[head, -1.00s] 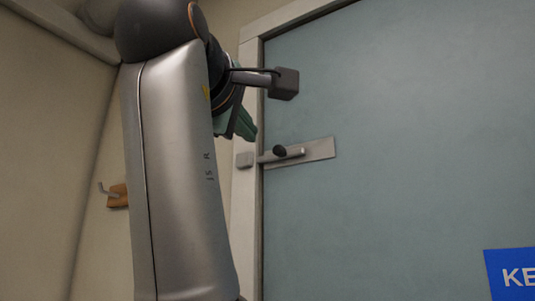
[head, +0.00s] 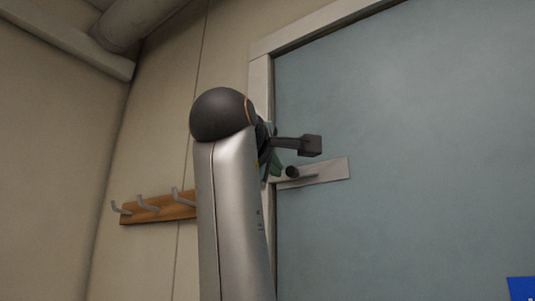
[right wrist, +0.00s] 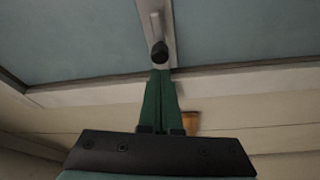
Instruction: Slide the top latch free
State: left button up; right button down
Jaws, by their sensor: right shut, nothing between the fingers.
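The top latch is a pale metal plate (head: 334,170) on the blue-grey door, with a sliding bolt and a dark round knob (head: 291,171). In the right wrist view the knob (right wrist: 159,52) stands out from the latch plate (right wrist: 155,12). My right gripper (head: 276,166) has green fingers, shut and empty, on the door-frame side of the knob. In the right wrist view its fingertips (right wrist: 160,73) lie just below the knob; I cannot tell whether they touch it. My arm hides the frame side of the latch in the head view. My left gripper is not in view.
The door (head: 430,150) sits in a pale frame (head: 262,80). A wooden rail with metal hooks (head: 150,211) is on the wall to the left. A blue sign (head: 522,289) is at the lower right. The door face right of the latch is clear.

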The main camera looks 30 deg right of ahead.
aim_at(300, 171)
jog(key=shift+w+d, duration=0.4)
jog(key=shift+s, duration=0.1)
jog(key=s, duration=0.1)
jog(key=s+d+b, duration=0.1)
jog(key=s+b, duration=0.1)
jog(key=shift+s+d, duration=0.25)
jog(key=shift+s, duration=0.15)
jog(key=shift+w, duration=0.1)
